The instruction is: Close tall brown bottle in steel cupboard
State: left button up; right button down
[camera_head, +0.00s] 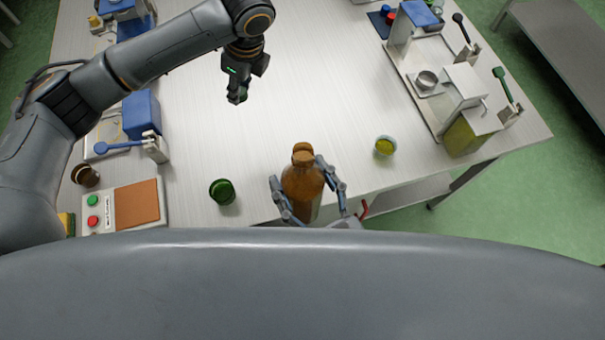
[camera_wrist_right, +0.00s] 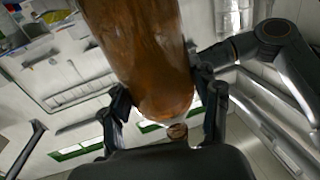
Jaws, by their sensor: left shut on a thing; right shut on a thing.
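The tall brown bottle (camera_head: 303,188) is upright at the table's front edge, between the two fingers of my right gripper (camera_head: 308,192). In the right wrist view, the bottle (camera_wrist_right: 150,60) fills the space between the fingers (camera_wrist_right: 165,112). The bottle's top is brown; I cannot tell whether it is a closure or the bare mouth. My left gripper (camera_head: 239,97) is above the table, behind and left of the bottle, shut on a small dark-green thing (camera_head: 243,95), mostly hidden by the fingers. No steel cupboard can be made out.
A green round container (camera_head: 222,192) stands left of the bottle, and a small dish with yellow-green content (camera_head: 385,146) stands to its right. A control box with green and red buttons (camera_head: 95,212) is at left. Bench devices (camera_head: 440,85) stand at right. The table's middle is clear.

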jog(key=shift+w+r, duration=0.1)
jog(key=shift+r, duration=0.05)
